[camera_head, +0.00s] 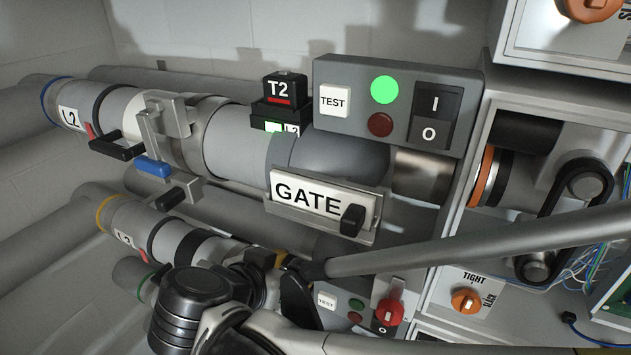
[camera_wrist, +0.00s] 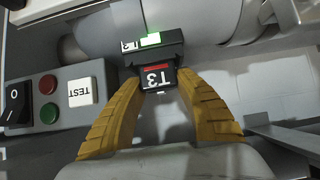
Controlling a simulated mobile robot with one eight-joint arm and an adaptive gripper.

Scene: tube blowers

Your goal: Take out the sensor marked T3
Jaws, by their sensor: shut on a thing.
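The black sensor marked T3 (camera_wrist: 158,76) shows upside down in the wrist view, with a red stripe above its label. It sits against a black socket (camera_wrist: 168,52) marked L3 with a lit green window. My gripper (camera_wrist: 160,82) has its two yellow fingers on either side of the sensor, their tips shut on it. In the head view my gripper (camera_head: 283,270) is at the lower pipe, mostly behind my own arm, and the T3 sensor is hidden there.
Above, a T2 sensor (camera_head: 280,90) stands in its socket on the upper pipe, near a GATE plate (camera_head: 318,199) and a switch box (camera_head: 392,105). A lower switch box (camera_wrist: 60,98) with TEST button is close beside my fingers. Belt housings stand to the right.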

